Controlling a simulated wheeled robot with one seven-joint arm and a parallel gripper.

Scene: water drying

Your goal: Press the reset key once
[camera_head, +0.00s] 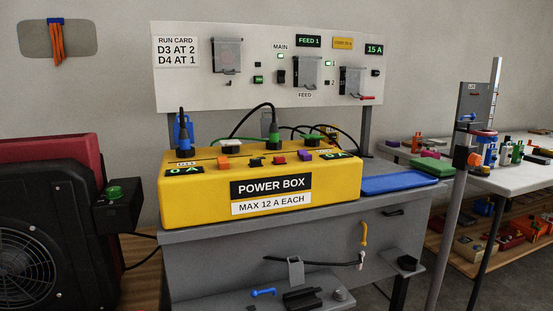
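A yellow power box (330,185) labelled "POWER BOX, MAX 12 A EACH" stands on a grey bench. Small keys sit on its sloped top: a red key (280,160), a black key (257,162), a purple key (305,156) and an orange key (223,161). No label reading "reset" is legible, so I cannot tell which one is the reset key. Green displays on the box, left display (184,170) and right display (335,154), appear to read 0 A. Dark plugs and cables rise from its back. My gripper is not in view.
A white panel (210,95) with switches, a run card and a 15 A display stands behind the box. A black fan unit (40,225) with a green button (114,192) is at left. A blue tray (398,184) and an upright post (447,235) are at right.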

